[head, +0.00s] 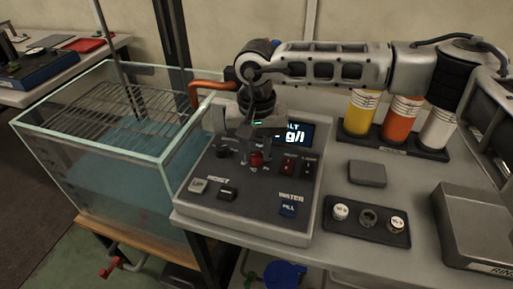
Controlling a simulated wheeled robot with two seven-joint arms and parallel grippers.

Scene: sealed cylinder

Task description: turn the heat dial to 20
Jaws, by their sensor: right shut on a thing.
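The control panel (254,205) stands in the middle of the head view, beside the glass tank. A red dial (257,160) sits on it, directly under my right gripper (256,150). My right gripper points down and is shut on this red dial, which I take to be the heat dial. The gripper and wrist hide the dial's upper part and most of its scale, so I cannot read its setting. The small display (295,135) behind is partly covered and shows "g/l". My left gripper is out of view.
A glass tank of water (140,165) with a wire rack stands at left. Beside the dial are a black knob (222,152) and red switches (288,165). Bottles (402,118), a tray with small round pieces (367,222) and a metal basin (480,225) are at right.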

